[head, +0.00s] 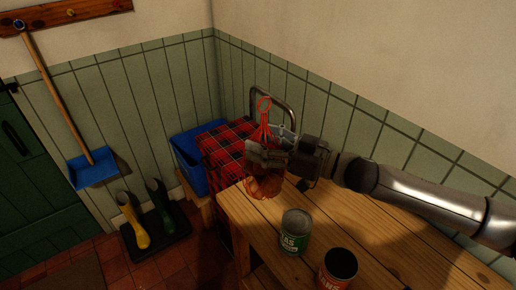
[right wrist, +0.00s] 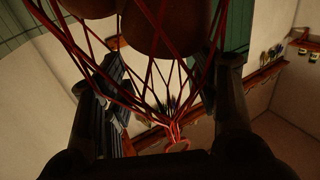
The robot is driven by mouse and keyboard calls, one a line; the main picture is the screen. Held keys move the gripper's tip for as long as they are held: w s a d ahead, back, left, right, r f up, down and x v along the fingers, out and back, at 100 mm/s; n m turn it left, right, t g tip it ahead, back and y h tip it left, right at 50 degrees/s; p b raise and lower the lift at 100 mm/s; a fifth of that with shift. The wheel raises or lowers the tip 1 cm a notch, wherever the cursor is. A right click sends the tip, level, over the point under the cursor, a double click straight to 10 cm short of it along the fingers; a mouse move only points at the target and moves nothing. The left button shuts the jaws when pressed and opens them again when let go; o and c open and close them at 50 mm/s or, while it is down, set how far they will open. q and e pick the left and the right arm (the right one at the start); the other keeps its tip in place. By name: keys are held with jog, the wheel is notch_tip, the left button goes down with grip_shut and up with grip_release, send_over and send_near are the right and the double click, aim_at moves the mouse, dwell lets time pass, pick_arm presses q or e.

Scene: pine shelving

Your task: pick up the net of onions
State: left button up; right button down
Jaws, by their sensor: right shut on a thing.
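The net of onions (head: 264,186) is a red mesh bag with a loop at its top and brown onions at its bottom. It hangs upright at the left end of the pine shelf top in the head view. My right gripper (head: 268,155) comes in from the right and is shut on the upper part of the net. In the right wrist view, the red strands (right wrist: 165,85) run between my two fingers and gather at the loop. The onions (right wrist: 158,28) show at the top edge there. I cannot tell whether the net touches the wood. My left gripper is not in view.
A green-labelled can (head: 295,232) and an open red-labelled can (head: 338,268) stand on the pine top (head: 345,215). A blue crate (head: 190,160) and a red tartan cloth (head: 228,145) are behind the net.

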jog(key=s+d+r+b, duration=0.1)
jog(key=s+d+r, duration=0.2)
jog(key=s, duration=0.5)
jog(key=shift+s+d+r, duration=0.2)
jog(key=shift+s+r, duration=0.15)
jog(key=shift+r, duration=0.45)
